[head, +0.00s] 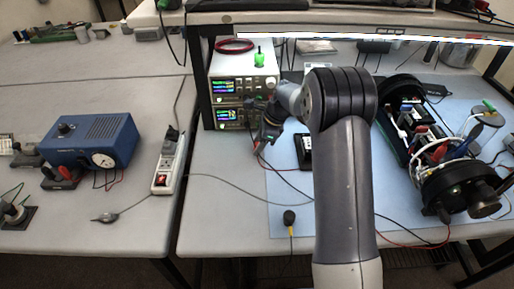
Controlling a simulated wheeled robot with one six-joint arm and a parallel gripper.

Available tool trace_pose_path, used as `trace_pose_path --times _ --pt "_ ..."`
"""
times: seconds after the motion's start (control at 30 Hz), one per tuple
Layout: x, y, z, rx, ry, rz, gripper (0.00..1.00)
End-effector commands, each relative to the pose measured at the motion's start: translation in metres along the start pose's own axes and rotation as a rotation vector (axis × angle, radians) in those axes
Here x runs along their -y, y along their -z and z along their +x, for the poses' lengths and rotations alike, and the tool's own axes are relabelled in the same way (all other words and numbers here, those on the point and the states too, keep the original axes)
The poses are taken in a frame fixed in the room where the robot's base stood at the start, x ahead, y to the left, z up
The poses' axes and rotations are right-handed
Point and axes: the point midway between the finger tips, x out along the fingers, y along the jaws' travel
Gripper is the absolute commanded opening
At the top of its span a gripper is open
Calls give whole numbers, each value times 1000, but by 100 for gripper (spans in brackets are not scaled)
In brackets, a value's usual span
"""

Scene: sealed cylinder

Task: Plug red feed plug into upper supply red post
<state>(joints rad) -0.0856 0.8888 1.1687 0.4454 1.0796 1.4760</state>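Two stacked bench supplies with lit displays stand at the back of the right bench. The upper supply (243,84) is partly covered by my arm at its lower right, and I cannot make out its red post. The lower supply (227,118) sits directly under it. My gripper (262,143) is small and dark in front of the lower supply's right side, pointing down and left. A small red piece, possibly the red feed plug (257,146), shows at its fingertips. I cannot tell whether the fingers are closed on it.
An opened black cylinder (460,185) with wiring lies on a blue mat (412,217) at right. A dark box (302,150) stands beside my arm. A blue instrument (92,143) and a power strip (169,163) are on the left bench. Loose leads cross the right bench. A shelf overhangs the supplies.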

Motion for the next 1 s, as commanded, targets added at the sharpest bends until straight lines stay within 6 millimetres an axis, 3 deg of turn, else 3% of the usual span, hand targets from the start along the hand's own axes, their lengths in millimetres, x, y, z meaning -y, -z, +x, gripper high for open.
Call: trace_pose_path --times 0.3,0.63,0.77,1.0 --pt "0 0 0 0 0 0 16" --pt "1 -3 -7 0 2 -1 16" --pt "1 -9 -22 1 4 -2 16" --pt "1 -31 -75 0 7 -4 16"
